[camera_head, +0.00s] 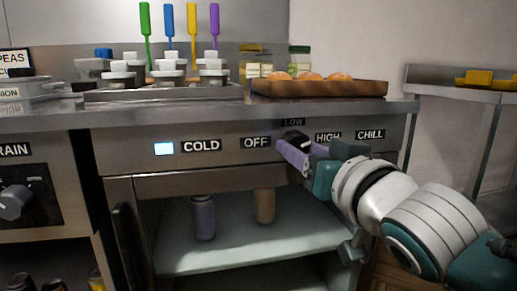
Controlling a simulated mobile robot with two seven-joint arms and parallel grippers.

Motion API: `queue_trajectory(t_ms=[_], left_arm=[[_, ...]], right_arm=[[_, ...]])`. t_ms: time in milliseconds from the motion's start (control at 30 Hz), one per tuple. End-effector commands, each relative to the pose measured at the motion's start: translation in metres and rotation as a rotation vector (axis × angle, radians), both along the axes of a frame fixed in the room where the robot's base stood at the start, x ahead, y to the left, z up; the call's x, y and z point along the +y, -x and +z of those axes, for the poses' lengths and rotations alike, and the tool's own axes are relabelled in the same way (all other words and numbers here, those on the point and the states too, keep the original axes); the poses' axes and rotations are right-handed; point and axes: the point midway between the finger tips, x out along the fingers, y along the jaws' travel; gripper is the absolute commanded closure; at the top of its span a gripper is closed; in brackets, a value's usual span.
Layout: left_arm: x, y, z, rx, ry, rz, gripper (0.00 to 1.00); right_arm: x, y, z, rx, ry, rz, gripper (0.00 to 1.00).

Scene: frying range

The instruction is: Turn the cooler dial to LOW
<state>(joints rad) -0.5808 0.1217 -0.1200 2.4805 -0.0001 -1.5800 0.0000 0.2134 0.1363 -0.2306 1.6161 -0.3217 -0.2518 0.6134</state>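The cooler dial (296,137) is a dark knob on the steel front panel, just below the LOW label (292,122). The OFF label (256,142) is to its left and the HIGH label (328,137) to its right. My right gripper (300,148) reaches in from the right, and its purple fingers are at the dial, apart from each other. They partly cover the dial, so its pointer cannot be read clearly. I cannot tell whether the fingers touch the dial. My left gripper is out of view.
A lit display (163,149) sits beside the COLD label (201,146); a CHILL label (370,134) is at the right. Above are a brown tray (318,89) of buns and several containers. Below is an open shelf (235,250) with two bottles. Another dial (14,202) is at far left.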

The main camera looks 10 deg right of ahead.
Motion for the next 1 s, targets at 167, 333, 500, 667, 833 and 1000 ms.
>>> queue_trajectory(t_ms=[167, 333, 500, 667, 833, 1000], left_arm=[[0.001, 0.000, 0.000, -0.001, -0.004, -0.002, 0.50], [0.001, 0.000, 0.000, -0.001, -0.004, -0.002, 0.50], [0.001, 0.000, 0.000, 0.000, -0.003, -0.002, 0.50], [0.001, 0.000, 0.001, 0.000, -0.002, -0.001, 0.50], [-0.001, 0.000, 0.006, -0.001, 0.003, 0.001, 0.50], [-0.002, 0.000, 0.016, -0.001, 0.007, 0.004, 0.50]], right_arm=[[0.000, 0.000, 0.000, 0.000, 0.000, 0.000, 0.69], [0.000, 0.000, 0.000, 0.000, 0.000, 0.000, 0.88], [0.000, 0.000, 0.000, 0.000, 0.000, 0.001, 1.00], [0.000, 0.000, 0.000, -0.001, 0.008, 0.000, 1.00], [0.000, 0.000, 0.002, -0.001, 0.053, 0.001, 1.00], [0.000, 0.000, 0.003, -0.004, 0.153, 0.000, 1.00]])
